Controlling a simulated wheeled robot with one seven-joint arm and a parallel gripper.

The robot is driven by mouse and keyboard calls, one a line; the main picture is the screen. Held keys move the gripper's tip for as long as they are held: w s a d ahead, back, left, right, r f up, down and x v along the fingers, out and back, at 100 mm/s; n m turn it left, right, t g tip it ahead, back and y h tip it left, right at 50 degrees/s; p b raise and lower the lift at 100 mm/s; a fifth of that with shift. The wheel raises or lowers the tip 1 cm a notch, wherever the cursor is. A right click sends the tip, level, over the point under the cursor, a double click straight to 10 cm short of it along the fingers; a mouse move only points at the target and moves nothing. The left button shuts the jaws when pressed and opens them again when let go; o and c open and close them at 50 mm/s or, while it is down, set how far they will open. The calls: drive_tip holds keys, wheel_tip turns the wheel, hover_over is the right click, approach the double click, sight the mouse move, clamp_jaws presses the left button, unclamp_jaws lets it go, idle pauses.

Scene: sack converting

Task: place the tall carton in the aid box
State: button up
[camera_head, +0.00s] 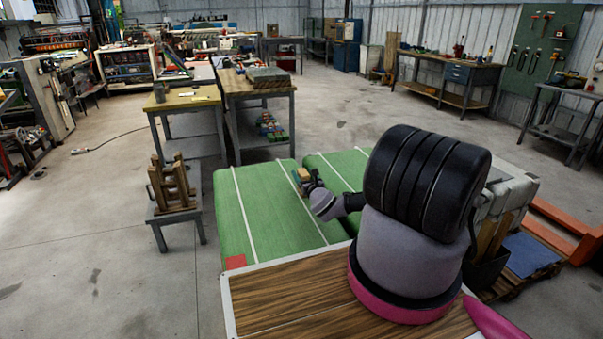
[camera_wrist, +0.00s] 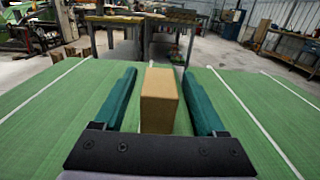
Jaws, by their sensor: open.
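A tall tan carton (camera_wrist: 160,101) stands upright on the green striped surface in the wrist view. My gripper (camera_wrist: 155,98) is open, with one teal finger on each side of the carton and a visible gap on both sides. In the head view, my gripper (camera_head: 309,184) is at the far part of the green surface, and the carton (camera_head: 303,174) shows as a small tan block beside it, partly hidden. I cannot make out an aid box for certain in either view.
The green surface (camera_head: 262,206) has white stripes and a red patch (camera_head: 235,262) at its near left corner. A wooden rack (camera_head: 171,185) stands on a small stand at left. Workbenches (camera_head: 258,85) stand beyond.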

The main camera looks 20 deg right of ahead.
drive_tip(key=s, duration=0.9)
drive_tip(key=shift+s, duration=0.35)
drive_tip(key=shift+a, duration=0.15)
